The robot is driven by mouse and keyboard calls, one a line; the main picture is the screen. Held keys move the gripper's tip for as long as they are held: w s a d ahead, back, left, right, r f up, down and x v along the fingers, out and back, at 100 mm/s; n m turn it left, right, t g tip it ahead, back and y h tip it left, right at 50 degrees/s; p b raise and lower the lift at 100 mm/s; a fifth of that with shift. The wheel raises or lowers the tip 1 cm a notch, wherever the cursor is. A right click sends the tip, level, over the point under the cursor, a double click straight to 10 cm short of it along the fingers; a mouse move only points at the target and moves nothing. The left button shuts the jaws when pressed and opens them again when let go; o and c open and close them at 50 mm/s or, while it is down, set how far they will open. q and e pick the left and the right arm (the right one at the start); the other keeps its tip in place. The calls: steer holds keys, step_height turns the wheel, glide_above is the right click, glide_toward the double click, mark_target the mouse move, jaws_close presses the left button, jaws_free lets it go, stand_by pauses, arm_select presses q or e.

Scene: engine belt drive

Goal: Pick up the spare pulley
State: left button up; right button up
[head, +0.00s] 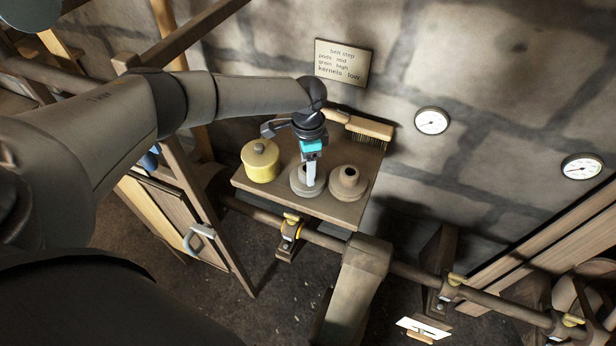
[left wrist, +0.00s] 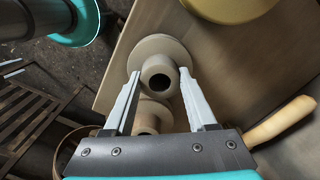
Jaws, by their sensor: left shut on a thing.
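Two stepped grey-brown pulleys stand on a small wooden shelf (head: 340,209). My left gripper (head: 310,184) points down at the left pulley (head: 299,186), the one nearer the yellow pot, and partly covers it in the head view. In the left wrist view, the gripper's fingers (left wrist: 159,84) are on either side of this pulley's round hub (left wrist: 159,67), shut on it. Its wide flange looks to be on the shelf. The other pulley (head: 349,181) stands close on the right; it also shows in the left wrist view (left wrist: 146,119). My right gripper is not in view.
A yellow lidded pot (head: 260,164) stands left of the pulleys. A brush (head: 369,128) lies behind them by the wall, under a sign (head: 343,62). A horizontal shaft (head: 325,240) on bearings runs below the shelf front. Two gauges (head: 432,121) hang right.

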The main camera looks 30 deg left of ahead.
arm_select(q)
jaws_close()
steer(key=shift+w+r, duration=0.15)
stand_by(0.4)
